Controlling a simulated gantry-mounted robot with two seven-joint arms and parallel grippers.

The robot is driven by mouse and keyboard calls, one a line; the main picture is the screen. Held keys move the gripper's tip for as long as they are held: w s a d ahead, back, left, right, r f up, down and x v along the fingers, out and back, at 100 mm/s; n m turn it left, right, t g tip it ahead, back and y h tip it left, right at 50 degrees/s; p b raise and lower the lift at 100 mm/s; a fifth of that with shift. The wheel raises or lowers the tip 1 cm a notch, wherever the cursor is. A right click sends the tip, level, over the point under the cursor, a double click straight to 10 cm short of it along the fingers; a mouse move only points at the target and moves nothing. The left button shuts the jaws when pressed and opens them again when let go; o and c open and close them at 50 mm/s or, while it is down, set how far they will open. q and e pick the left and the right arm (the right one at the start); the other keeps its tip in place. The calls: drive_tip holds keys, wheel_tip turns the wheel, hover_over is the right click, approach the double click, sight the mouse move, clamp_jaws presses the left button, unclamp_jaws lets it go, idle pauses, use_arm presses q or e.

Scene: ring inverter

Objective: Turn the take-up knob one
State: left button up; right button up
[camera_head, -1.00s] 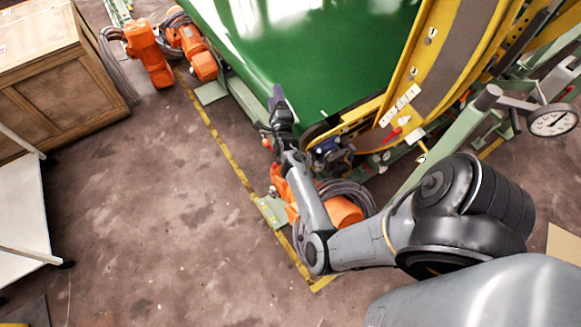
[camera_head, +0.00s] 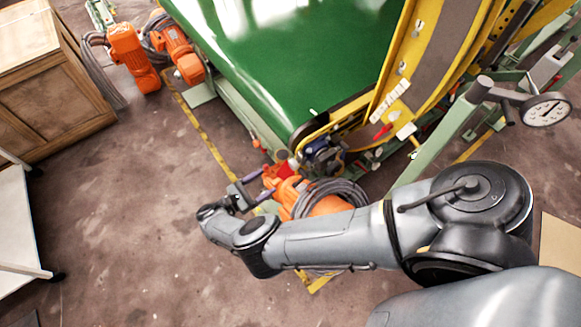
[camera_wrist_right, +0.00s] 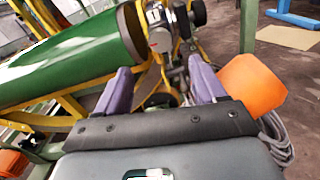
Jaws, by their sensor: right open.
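My right gripper (camera_head: 262,184) is open and empty in the head view, beside the orange motor (camera_head: 322,200) at the end of the green belt (camera_head: 270,65). Its two purple fingers also show in the wrist view (camera_wrist_right: 160,88), spread apart, with the belt's rounded end (camera_wrist_right: 128,38) ahead to the left. Nothing is between the fingertips. A dark round part (camera_wrist_right: 198,13) sits ahead, near the top of the wrist view. I cannot tell for sure which part is take-up knob one. My left gripper is not in view.
Grey cables (camera_head: 345,190) coil around the orange motor. A yellow curved guard (camera_head: 405,75) and a green post (camera_head: 435,140) with a dial (camera_head: 546,109) stand to the right. A wooden cabinet (camera_head: 55,95) is at the left. The floor between is clear.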

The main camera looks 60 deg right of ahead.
sight(291, 166)
drive_tip(key=p+x, duration=0.2)
drive_tip(key=x, duration=0.6)
drive_tip(key=shift+s+d+r+p, duration=0.1)
drive_tip(key=shift+s+d+p, duration=0.1)
drive_tip(key=shift+d+p, duration=0.1)
drive_tip(key=shift+s+d, duration=0.3)
drive_tip(key=shift+d, duration=0.35)
drive_tip(key=c, duration=1.1)
drive_tip(key=shift+o, duration=0.2)
drive_tip(key=shift+n, duration=0.3)
